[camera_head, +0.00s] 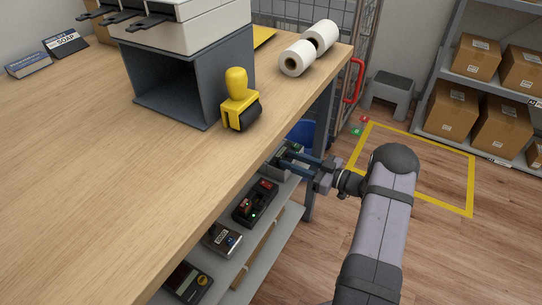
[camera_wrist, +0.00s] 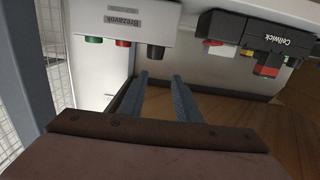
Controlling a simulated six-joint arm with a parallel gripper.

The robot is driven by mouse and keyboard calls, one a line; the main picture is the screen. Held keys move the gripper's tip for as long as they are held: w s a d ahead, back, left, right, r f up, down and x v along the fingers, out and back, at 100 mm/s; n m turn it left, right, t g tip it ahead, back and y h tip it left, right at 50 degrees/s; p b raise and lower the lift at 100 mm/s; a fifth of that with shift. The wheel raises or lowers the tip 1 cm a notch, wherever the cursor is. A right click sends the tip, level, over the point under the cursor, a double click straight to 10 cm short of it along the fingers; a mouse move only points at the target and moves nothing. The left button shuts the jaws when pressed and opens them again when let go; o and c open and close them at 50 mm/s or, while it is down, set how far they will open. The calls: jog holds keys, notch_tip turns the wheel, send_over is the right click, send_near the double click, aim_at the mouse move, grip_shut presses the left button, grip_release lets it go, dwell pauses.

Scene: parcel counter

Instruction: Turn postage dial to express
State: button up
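A light device labelled "Brezavok" (camera_wrist: 125,22) shows upside down in the wrist view, with a green button (camera_wrist: 93,40), a red button (camera_wrist: 122,43) and a black knob (camera_wrist: 155,52) along its edge. I cannot read any express mark, nor tell for certain that this knob is the postage dial. My gripper (camera_wrist: 161,76) is open, its two blue-grey fingers apart with nothing between them. The fingertips are close to the black knob, roughly in line with it; contact is not visible. In the head view my gripper (camera_head: 285,157) reaches to the far device on the shelf under the counter.
A dark "Cellwick" device (camera_wrist: 262,38) with red and yellow parts sits beside it. The wooden counter (camera_head: 110,170) overhangs the shelf.

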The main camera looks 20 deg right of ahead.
aim_at(271, 159)
notch_tip(271, 159, down, 4)
jog(key=s+d+t+b, duration=0.1)
jog(key=s+d+b, duration=0.1)
jog(key=d+b, duration=0.1)
jog(key=shift+b+x, duration=1.05)
jog(key=shift+x, duration=5.25)
jog(key=shift+r, duration=0.15)
grip_shut()
